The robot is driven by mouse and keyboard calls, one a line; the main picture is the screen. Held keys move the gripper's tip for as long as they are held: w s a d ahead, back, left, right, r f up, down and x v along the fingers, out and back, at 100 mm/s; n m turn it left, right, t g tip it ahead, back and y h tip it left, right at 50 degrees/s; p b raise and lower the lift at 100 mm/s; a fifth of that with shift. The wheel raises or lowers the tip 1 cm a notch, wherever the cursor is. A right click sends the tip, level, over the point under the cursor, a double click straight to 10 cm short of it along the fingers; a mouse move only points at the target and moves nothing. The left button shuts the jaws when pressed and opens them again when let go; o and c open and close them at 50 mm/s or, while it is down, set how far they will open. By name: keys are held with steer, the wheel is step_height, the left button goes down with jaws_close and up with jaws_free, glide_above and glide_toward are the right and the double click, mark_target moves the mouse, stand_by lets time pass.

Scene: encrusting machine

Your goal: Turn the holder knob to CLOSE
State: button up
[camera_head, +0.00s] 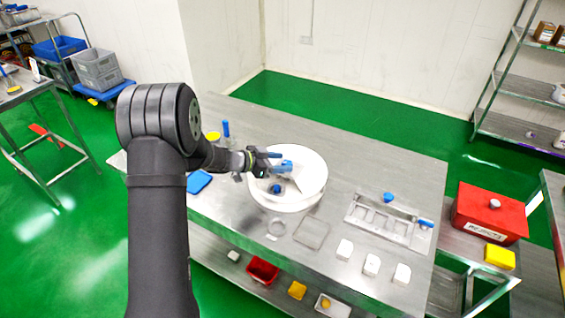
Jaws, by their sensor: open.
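My gripper (268,163) is over the left part of a round white container (312,195) on the steel table. It is open, with its fingers close to a light-blue part (285,167) above the container; I cannot tell whether they touch. A darker blue knob-like piece (276,188) sits lower in the container. A metal frame with slots (375,220) lies to the right, with a blue knob (388,197) at its back edge and a blue handle (424,222) at its right end. No CLOSE marking is readable, and I cannot tell which blue part is the holder knob.
Three white blocks (371,265), a clear square tray (312,232) and a ring (276,227) lie on the table's front half. A blue tray (198,181) is at its left. A red box (490,214) stands right of the table.

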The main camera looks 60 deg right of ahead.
steer(key=shift+s+d+f, duration=0.25)
steer(key=shift+s+d, duration=0.1)
steer(key=shift+d, duration=0.15)
jaws_close()
steer(key=shift+w+m+g+y, duration=0.1)
steer(key=shift+m+g+y, duration=0.2)
steer(key=shift+m+g, duration=0.35)
steer(key=shift+w+d+m+g+y, duration=0.15)
steer(key=shift+m+g+y, duration=0.65)
steer(key=shift+m+y, duration=0.4)
steer(key=shift+w+d+m+g+y, duration=0.15)
steer(key=shift+m+g+y, duration=0.6)
steer(key=shift+m+y, duration=0.45)
steer(key=shift+d+m+g+y, duration=0.2)
steer(key=shift+m+g+y, duration=0.15)
steer(key=shift+m+y, duration=1.05)
steer(key=shift+d+m+g+y, duration=0.2)
steer(key=shift+m+g+y, duration=0.15)
steer(key=shift+m+y, duration=1)
steer(key=shift+y, duration=0.65)
